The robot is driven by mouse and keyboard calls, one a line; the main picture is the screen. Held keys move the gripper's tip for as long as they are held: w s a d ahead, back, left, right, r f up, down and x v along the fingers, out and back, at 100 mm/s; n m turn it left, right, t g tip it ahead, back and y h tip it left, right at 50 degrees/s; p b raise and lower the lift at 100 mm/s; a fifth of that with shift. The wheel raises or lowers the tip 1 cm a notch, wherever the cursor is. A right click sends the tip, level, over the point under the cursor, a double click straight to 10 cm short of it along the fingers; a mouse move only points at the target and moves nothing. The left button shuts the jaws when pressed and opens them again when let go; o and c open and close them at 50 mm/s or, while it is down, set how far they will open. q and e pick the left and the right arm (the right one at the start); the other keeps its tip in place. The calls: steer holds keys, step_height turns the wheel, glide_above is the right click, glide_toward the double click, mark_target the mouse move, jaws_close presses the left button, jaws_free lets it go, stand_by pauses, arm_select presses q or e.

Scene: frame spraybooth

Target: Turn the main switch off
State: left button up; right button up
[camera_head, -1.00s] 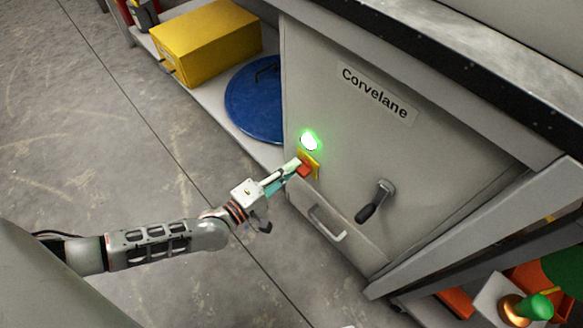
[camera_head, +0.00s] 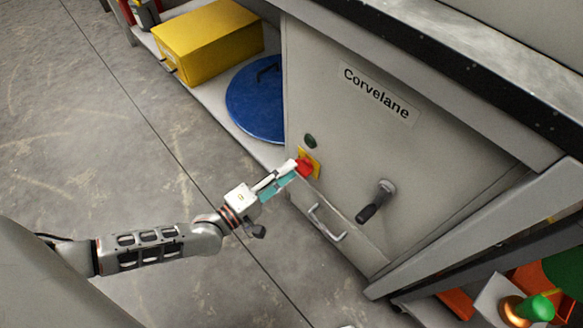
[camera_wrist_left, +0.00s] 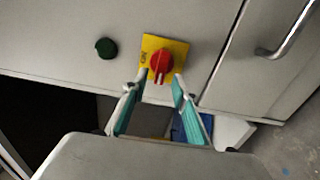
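The main switch is a red knob (camera_head: 304,167) on a yellow plate (camera_head: 314,156) on the grey cabinet front. In the left wrist view the knob (camera_wrist_left: 161,67) sits on its yellow plate (camera_wrist_left: 178,47), with "ON" printed sideways at the plate's left. The indicator lamp (camera_head: 310,141) beside the switch is dark green and unlit; it also shows in the wrist view (camera_wrist_left: 106,48). My left gripper (camera_head: 287,173) is at the switch. In the wrist view its teal-padded fingers (camera_wrist_left: 160,84) are apart, tips just below the knob's two sides, with nothing held. My right gripper is out of view.
A drawer handle (camera_head: 325,224) and a black-gripped lever (camera_head: 374,203) are on the cabinet right of the switch. A blue round lid (camera_head: 255,105) and a yellow box (camera_head: 208,42) rest on the low shelf. The floor (camera_head: 105,130) at left is clear.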

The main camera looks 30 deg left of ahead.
arm_select(q)
steer(key=v, duration=1)
